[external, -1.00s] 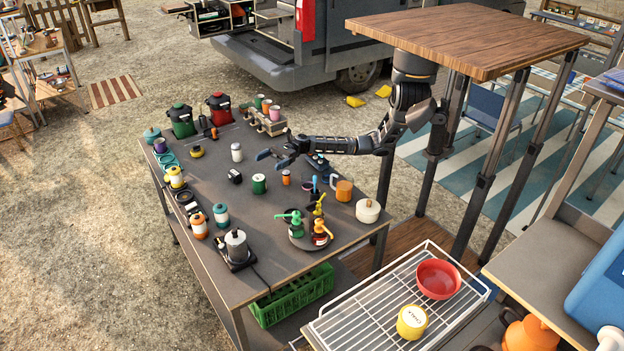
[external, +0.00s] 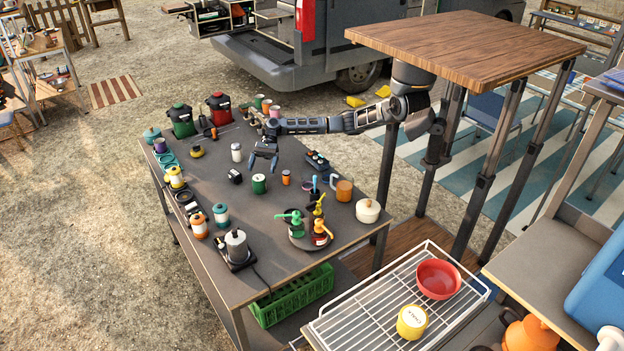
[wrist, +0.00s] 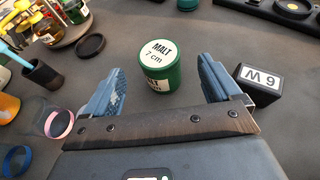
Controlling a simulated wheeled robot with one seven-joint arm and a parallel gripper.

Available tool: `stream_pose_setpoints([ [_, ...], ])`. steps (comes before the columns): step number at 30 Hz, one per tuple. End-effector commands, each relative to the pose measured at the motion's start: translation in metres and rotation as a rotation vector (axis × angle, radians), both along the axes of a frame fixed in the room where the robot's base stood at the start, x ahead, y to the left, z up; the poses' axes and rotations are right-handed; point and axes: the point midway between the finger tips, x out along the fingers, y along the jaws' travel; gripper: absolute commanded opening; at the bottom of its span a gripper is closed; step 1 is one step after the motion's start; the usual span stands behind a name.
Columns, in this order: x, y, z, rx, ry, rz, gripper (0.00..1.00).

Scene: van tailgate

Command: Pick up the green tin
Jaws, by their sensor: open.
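The green tin (external: 259,184) stands upright near the middle of the grey table. In the wrist view the green tin (wrist: 160,68) has a white lid reading "MALT 7 cm" and sits ahead, between the lines of the two blue fingers. My gripper (external: 262,162) is above the table, pointing down, just behind the tin in the external view. In the wrist view my gripper (wrist: 160,88) is open, with a finger on each side and nothing held. Whether the fingertips reach down to the tin's height cannot be told.
A clear glass (wrist: 58,122) and a dark cup (wrist: 42,72) are on the left. An orange jar (external: 286,178) is right of the tin.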

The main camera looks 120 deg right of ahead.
Motion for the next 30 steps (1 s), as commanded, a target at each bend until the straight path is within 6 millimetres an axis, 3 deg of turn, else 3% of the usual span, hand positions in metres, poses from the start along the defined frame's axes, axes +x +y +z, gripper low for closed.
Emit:
stream_pose_setpoints([
  [21, 0.05, 0.052, -0.025, 0.009, 0.011, 0.006, 0.91],
  [28, 0.052, 0.053, -0.026, 0.008, 0.012, 0.005, 0.91],
  [30, 0.052, 0.053, -0.026, 0.008, 0.012, 0.005, 0.86],
])
